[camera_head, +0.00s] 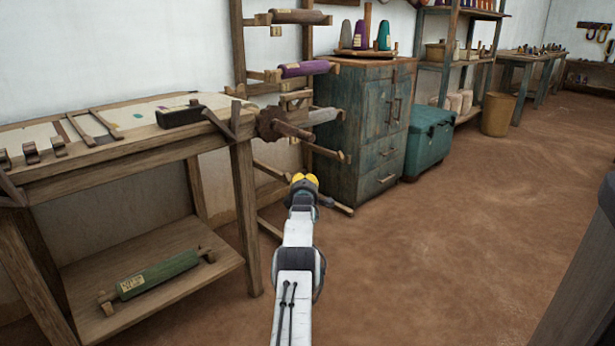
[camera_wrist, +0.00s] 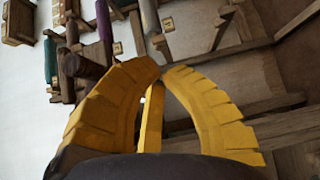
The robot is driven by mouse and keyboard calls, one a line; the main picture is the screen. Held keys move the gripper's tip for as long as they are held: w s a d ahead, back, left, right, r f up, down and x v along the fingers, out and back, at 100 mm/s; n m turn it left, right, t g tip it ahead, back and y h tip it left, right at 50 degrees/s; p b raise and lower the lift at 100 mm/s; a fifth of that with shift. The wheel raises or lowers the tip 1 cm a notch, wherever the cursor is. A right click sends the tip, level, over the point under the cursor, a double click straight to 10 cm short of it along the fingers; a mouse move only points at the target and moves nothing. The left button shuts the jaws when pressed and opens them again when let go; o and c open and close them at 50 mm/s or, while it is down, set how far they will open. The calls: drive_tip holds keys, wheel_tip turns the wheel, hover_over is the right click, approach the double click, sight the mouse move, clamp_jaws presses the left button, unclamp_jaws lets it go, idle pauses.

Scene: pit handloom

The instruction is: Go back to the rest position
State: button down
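My gripper (camera_head: 305,179) shows in the head view at the end of my white arm, over the floor in front of the wooden rack and right of the workbench. Its yellow fingers (camera_wrist: 162,70) curve together in the wrist view, with their tips meeting or nearly so. I see nothing held between them. The gripper appears clear of the furniture around it. The rest position itself is not marked in either view.
A workbench (camera_head: 155,155) stands at left, with a green roller (camera_head: 158,274) on its lower shelf. A rack holding a purple roller (camera_head: 304,69), a blue-green cabinet (camera_head: 362,130) and a teal chest (camera_head: 430,140) line the wall. The brown floor (camera_head: 470,235) at right is open.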

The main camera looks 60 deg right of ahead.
drive_tip(key=shift+s+a+f, duration=0.35)
drive_tip(key=shift+a+f, duration=0.1)
